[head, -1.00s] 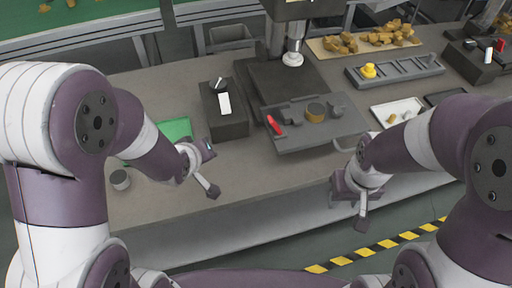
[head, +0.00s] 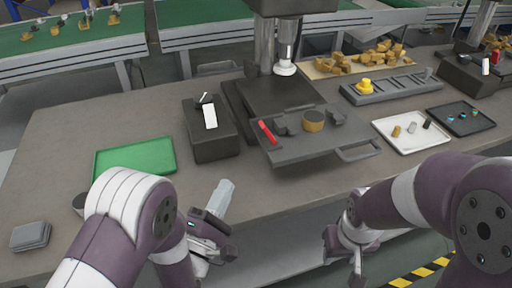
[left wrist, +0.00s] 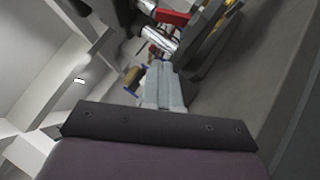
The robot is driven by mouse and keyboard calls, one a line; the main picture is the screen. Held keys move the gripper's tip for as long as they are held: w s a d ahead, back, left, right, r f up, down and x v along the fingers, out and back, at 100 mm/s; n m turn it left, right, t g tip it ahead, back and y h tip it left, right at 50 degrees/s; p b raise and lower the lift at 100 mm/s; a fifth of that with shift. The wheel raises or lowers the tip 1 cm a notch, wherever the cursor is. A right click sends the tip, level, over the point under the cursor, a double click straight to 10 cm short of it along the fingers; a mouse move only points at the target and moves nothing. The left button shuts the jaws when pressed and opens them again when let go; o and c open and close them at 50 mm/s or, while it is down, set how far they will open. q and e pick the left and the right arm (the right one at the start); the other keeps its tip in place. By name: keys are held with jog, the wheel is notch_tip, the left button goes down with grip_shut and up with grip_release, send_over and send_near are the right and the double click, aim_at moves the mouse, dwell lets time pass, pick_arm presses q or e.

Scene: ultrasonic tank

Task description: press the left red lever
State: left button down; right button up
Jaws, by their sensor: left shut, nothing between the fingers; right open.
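A red lever (head: 267,132) lies at the left edge of the dark grey plate (head: 310,148) in front of the press in the head view. A second, smaller red part (head: 495,57) shows on the dark box at the far right. My left gripper (head: 225,187) is shut and empty at the table's front edge, below and left of the lever and apart from it. Its pale fingers (left wrist: 160,88) also show in the left wrist view, with a red part (left wrist: 168,17) beyond them. My right gripper (head: 345,262) is open and empty in front of the table, pointing down.
A dark box with a white switch (head: 210,117) stands left of the press (head: 285,68). A green tray (head: 134,158) lies at the left. A white tray (head: 410,146) and a black tray (head: 474,124) are at the right. The table between green tray and dark box is clear.

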aim_at(268, 132)
pick_arm(q)
jog(key=s+d+r+p+x, duration=0.1)
jog(key=d+p+x, duration=0.1)
jog(key=x, duration=1)
jog(key=shift+w+d+p, duration=0.2)
jog(key=shift+d+p, duration=0.1)
jog(key=shift+p, duration=0.5)
jog(key=shift+r, duration=0.2)
